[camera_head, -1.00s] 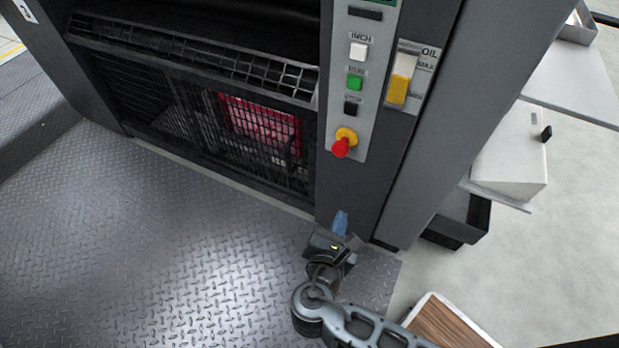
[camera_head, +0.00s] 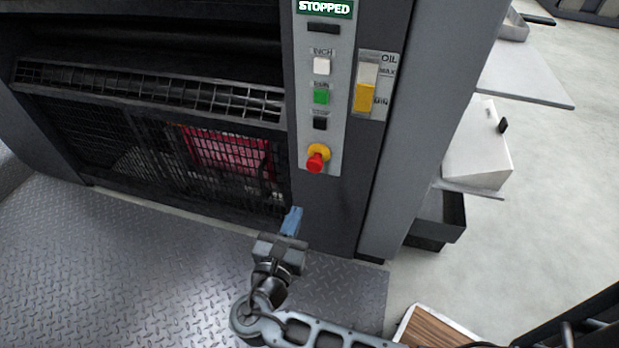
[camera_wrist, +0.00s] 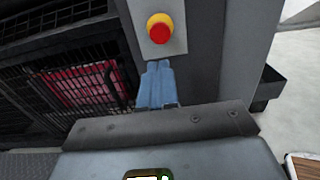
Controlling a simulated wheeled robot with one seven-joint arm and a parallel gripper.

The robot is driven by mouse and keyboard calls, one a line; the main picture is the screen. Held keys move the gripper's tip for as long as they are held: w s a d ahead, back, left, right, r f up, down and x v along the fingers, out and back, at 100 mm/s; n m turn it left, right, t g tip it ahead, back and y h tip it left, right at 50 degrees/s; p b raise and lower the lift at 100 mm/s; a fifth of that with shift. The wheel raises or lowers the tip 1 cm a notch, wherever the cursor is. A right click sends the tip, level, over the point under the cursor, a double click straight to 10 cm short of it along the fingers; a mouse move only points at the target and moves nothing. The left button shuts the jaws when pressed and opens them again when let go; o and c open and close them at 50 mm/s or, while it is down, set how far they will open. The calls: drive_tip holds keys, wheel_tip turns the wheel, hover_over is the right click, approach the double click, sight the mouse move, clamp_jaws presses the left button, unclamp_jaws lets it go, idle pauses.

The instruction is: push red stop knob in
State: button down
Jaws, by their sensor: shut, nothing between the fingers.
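The red stop knob (camera_head: 315,161) sits on a yellow collar at the bottom of the light grey control panel (camera_head: 338,140). It also shows in the wrist view (camera_wrist: 158,32), just beyond my fingertips. My gripper (camera_head: 292,218) is below the knob and slightly left of it in the head view, apart from it. Its blue fingers are shut together and empty; they also show in the wrist view (camera_wrist: 157,80), pointing towards the panel just under the knob.
Above the knob are a black button (camera_head: 320,123), a green button (camera_head: 321,97) and a white button (camera_head: 322,66). A display (camera_head: 325,8) reads STOPPED. An oil gauge (camera_head: 367,88) is to the right. A mesh guard (camera_head: 150,150) is to the left, above tread-plate floor (camera_head: 130,260).

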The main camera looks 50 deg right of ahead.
sight(313, 168)
drive_tip(key=b+x, duration=0.2)
drive_tip(key=x, duration=0.9)
drive_tip(key=shift+d+f, duration=0.1)
drive_tip(key=shift+d, duration=0.15)
drive_tip(key=shift+w+d+b, duration=0.15)
drive_tip(key=shift+d+b, duration=0.15)
